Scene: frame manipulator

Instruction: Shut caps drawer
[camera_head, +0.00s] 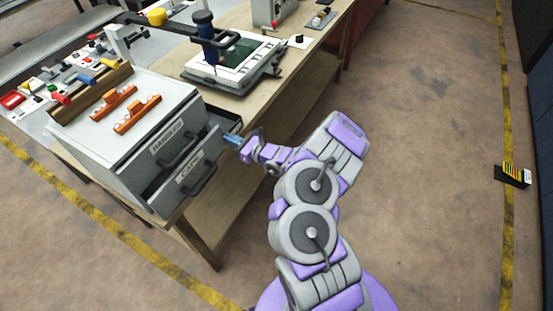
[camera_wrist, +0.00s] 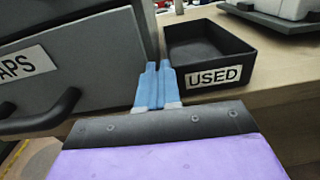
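The caps drawer (camera_head: 188,176) is the lower drawer of a grey cabinet, with a CAPS label and a dark bar handle (camera_head: 203,180). Its front stands out beyond the upper drawer, so it looks partly open; its inside cannot be made out. In the wrist view, the caps drawer (camera_wrist: 100,60) fills the left, with part of its label and its handle (camera_wrist: 45,117). My gripper (camera_head: 231,138) is beside the right end of the drawer front. In the wrist view, the blue fingers of my gripper (camera_wrist: 159,66) are together and hold nothing visible.
The upper drawer (camera_head: 172,150) is labelled HANDLES. A black tray marked USED (camera_wrist: 212,77) is close right of my fingers on the wooden bench (camera_wrist: 270,97). Orange handles (camera_head: 137,113) lie on the cabinet top. A framed fixture (camera_head: 236,62) stands behind.

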